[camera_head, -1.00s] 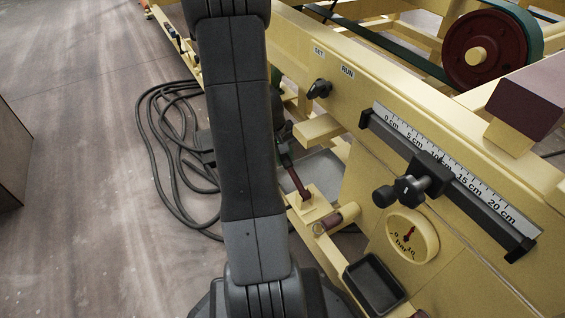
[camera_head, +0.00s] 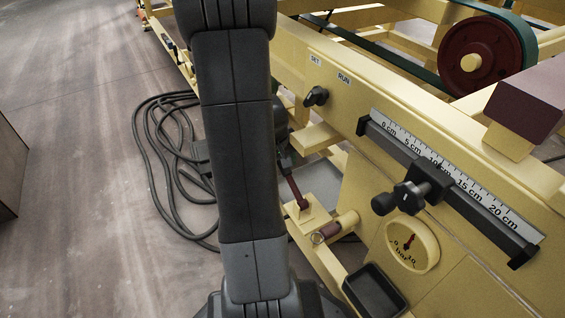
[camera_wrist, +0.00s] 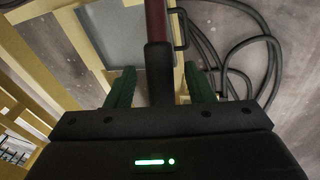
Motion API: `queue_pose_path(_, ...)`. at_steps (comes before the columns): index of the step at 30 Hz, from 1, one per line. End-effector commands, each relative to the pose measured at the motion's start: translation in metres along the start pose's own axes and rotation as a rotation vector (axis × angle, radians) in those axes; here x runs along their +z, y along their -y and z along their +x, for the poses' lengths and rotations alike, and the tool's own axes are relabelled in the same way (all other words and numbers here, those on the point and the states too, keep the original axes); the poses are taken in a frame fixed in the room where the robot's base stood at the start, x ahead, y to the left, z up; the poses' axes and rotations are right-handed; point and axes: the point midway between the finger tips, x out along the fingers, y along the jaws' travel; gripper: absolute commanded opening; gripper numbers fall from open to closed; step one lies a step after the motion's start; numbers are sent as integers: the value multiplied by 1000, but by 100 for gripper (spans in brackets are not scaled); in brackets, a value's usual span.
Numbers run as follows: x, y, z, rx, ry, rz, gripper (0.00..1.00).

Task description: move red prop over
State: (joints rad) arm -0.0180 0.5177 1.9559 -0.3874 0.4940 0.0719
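The red prop is a dark red rod (camera_head: 296,190) that slants down to a small cream block (camera_head: 313,211) on the machine's lower frame in the head view. In the wrist view its red shaft (camera_wrist: 157,22) runs up from a black grip section (camera_wrist: 158,68). My gripper (camera_wrist: 160,72) has two green fingers, one on each side of the black grip. Gaps show between the grip and both fingers, so it is open around the prop. In the head view my arm hides most of my gripper.
The cream machine carries a black selector knob (camera_head: 316,96), a ruler slide with a clamp (camera_head: 420,187), a pressure gauge (camera_head: 411,246) and a black tray (camera_head: 374,291). A coiled dark hose (camera_head: 150,150) lies on the floor to the left. A grey panel (camera_wrist: 112,38) is beside the prop.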

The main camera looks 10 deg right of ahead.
Motion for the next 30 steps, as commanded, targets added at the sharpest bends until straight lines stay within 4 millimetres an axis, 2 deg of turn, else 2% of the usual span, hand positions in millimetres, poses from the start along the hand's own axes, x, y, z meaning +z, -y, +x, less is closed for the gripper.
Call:
queue_pose_path(6,0,0,0,0,2,0,48)
queue_pose_path(10,0,0,-11,0,1,0,48)
queue_pose_path(14,-1,-1,-35,0,-2,0,48)
queue_pose_path(24,-1,-1,-111,0,-3,-1,48)
queue_pose_path(30,0,0,-134,0,0,0,48)
